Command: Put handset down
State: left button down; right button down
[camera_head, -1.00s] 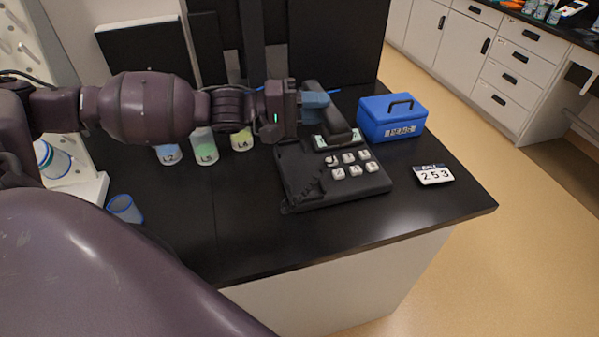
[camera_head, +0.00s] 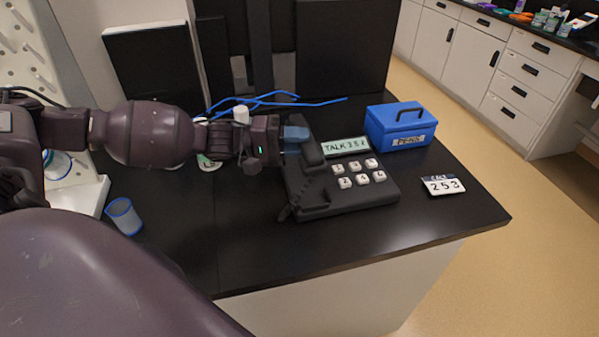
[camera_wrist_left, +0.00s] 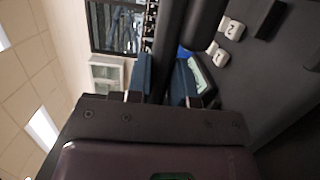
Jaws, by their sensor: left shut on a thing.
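The black desk phone base (camera_head: 350,198) sits on the black bench, with white number keys and a lit display (camera_head: 345,147) that seems to read "TALK" and digits. The dark handset (camera_head: 308,150) is over the left side of the base, lengthwise along it. I cannot tell whether it touches the cradle. My left gripper (camera_head: 297,139) comes in from the left and is shut on the handset. In the left wrist view the dark handset (camera_wrist_left: 172,45) lies between the two blue fingers, with keys beyond. My right gripper is not in view.
A blue box with a handle (camera_head: 400,125) stands right of the phone, behind a number card reading 253 (camera_head: 442,186). Blue cables (camera_head: 265,102) lie behind my arm. The bench front is clear.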

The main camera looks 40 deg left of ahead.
aim_at(299, 182)
pick_arm(q)
notch_tip(299, 182, down, 4)
jog(key=shift+f, duration=0.3)
jog(key=shift+f+b, duration=0.5)
jog(key=shift+f, duration=1.45)
jog(key=shift+f, duration=0.1)
jog(key=c, duration=1.3)
grip_release()
jog(key=shift+f, duration=0.1)
jog(key=shift+r, duration=0.25)
jog(key=v, duration=1.2)
